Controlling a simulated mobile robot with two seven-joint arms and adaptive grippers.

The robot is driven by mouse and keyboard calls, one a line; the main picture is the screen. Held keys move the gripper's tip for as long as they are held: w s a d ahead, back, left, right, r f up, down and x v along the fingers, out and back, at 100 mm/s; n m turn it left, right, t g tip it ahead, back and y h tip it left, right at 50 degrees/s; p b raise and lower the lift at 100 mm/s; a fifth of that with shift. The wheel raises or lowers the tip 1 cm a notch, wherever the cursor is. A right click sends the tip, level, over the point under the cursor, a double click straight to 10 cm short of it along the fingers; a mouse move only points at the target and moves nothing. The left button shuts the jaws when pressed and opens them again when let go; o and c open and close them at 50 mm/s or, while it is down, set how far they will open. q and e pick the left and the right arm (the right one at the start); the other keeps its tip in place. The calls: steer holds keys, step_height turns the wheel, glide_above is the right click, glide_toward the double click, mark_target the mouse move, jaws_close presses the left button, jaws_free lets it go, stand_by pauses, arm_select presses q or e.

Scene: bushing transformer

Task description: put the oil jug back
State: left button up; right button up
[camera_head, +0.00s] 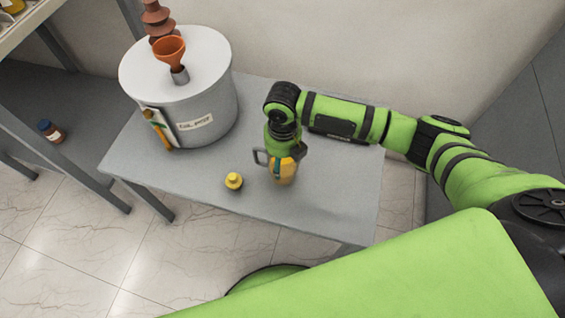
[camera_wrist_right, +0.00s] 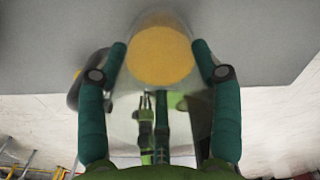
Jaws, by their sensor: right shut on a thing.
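The oil jug (camera_head: 284,171) is a clear jug with yellow oil and a grey handle, at the front middle of the grey table. In the wrist view the jug (camera_wrist_right: 160,50) fills the space between my fingers, with the oil seen as a yellow disc. My right gripper (camera_head: 283,152) reaches down from above and is shut on the jug; its two green fingers (camera_wrist_right: 160,75) press on both sides. Whether the jug's base touches the table is hard to tell. My left gripper is not in view.
A white transformer tank (camera_head: 190,85) with an orange funnel (camera_head: 169,48) stands at the back left. A brown bottle (camera_head: 50,131) sits on a lower shelf at far left. The table's right part is clear.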

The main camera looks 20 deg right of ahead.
step_height(320, 180, down, 2)
steer(key=shift+f, duration=0.1)
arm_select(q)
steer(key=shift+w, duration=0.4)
arm_select(e)
steer(key=shift+f, duration=0.15)
steer(key=o, duration=1.5)
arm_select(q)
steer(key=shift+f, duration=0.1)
arm_select(e)
steer(key=shift+o, duration=0.2)
